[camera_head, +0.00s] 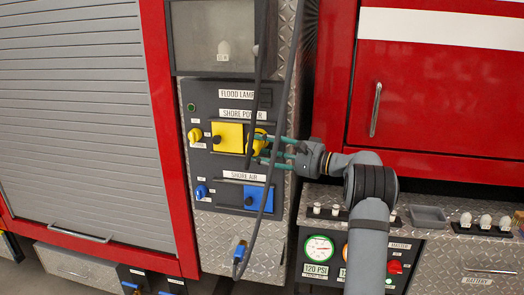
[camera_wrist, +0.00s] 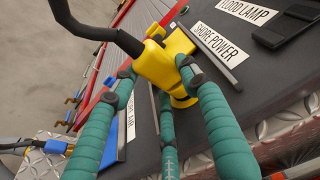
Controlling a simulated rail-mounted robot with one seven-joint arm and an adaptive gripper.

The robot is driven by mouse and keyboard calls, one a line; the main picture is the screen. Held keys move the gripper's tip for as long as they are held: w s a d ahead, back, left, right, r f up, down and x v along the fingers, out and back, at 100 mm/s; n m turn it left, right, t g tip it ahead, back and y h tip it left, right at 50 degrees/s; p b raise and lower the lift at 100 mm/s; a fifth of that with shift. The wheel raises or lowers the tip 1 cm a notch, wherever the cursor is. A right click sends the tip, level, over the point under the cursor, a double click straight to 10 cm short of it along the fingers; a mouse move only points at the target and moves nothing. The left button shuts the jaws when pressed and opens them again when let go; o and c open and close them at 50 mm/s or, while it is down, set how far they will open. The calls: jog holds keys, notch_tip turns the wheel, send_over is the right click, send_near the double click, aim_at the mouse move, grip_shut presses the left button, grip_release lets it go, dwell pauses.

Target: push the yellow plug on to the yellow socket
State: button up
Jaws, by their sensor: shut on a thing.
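The yellow plug (camera_wrist: 165,60) is held between the teal fingers of my gripper (camera_wrist: 160,78), with a black cable leaving its upper end. In the head view, my gripper (camera_head: 272,150) is at the right side of the shore power panel, with the yellow plug (camera_head: 260,140) at its fingertips. A yellow square fitting (camera_head: 227,137) with a dark block sits just left of it, under the SHORE POWER label. A round yellow part (camera_wrist: 184,101) shows below the plug in the wrist view; I cannot tell whether it is the socket or whether they touch.
A blue fitting (camera_head: 257,197) sits below, under the SHORE AIR label. A blue plug (camera_head: 240,250) hangs on a dark cable. Dark cables run down in front of the panel. A small yellow fitting (camera_head: 195,134) is at the panel's left. A gauge shelf (camera_head: 320,215) lies lower right.

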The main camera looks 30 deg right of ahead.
jog(key=shift+w+d+r, duration=0.1)
jog(key=shift+w+d, duration=0.15)
jog(key=shift+w, duration=0.05)
jog(key=o, duration=1.4)
jog(key=shift+d, duration=0.1)
jog(key=shift+s+d, duration=0.15)
jog(key=shift+s, duration=0.05)
jog(key=v, duration=0.7)
jog(key=shift+s, duration=0.25)
jog(key=shift+w, duration=0.1)
jog(key=shift+x, duration=2.65)
